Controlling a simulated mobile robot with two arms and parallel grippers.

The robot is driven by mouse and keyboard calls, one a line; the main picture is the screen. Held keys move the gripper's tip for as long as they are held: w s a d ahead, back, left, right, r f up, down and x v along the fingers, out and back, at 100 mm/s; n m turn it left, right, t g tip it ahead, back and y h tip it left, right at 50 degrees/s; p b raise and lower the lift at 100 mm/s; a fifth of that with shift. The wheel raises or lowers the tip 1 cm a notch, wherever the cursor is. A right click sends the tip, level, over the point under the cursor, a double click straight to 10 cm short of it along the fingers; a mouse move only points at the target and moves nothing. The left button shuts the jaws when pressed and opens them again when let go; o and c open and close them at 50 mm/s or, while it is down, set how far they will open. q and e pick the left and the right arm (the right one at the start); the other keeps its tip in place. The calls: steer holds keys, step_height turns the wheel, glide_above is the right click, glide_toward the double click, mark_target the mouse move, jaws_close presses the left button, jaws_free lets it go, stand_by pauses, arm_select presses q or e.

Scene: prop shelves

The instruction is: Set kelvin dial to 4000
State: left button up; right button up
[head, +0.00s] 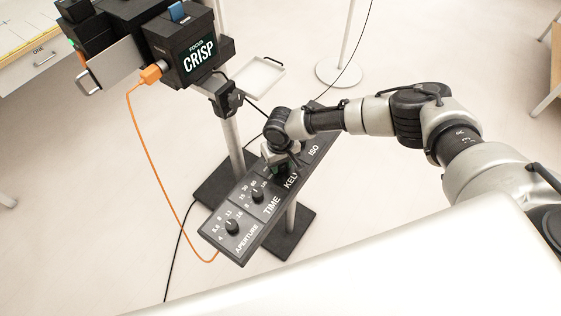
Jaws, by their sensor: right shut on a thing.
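A long black dial panel (266,209) stands tilted on a post, with white labels APERTURE, TIME, KELV and ISO. My right gripper (281,168) is over the kelvin part of the panel and is shut on the kelvin dial, which the gripper and wrist hide. Its number ring is also covered, so I cannot tell the setting. The time dial (257,194) and the aperture dial (232,227) show as black knobs beside it, to the lower left. My left gripper is not in view.
A black camera box (195,52) marked FOCUS CRISP is above the panel on a stand. An orange cable (152,160) hangs from it to the panel's lower end. A white tray (259,78) sits to its right. A white surface fills the front edge.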

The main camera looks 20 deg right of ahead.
steer(key=shift+n, duration=0.3)
steer(key=n, duration=0.2)
steer(key=shift+n, duration=0.3)
steer(key=n, duration=0.4)
steer(key=shift+n, duration=0.3)
steer(key=n, duration=0.4)
steer(key=shift+n+b, duration=0.35)
steer(key=shift+n, duration=1.55)
steer(key=o, duration=0.9)
steer(key=shift+r, duration=0.1)
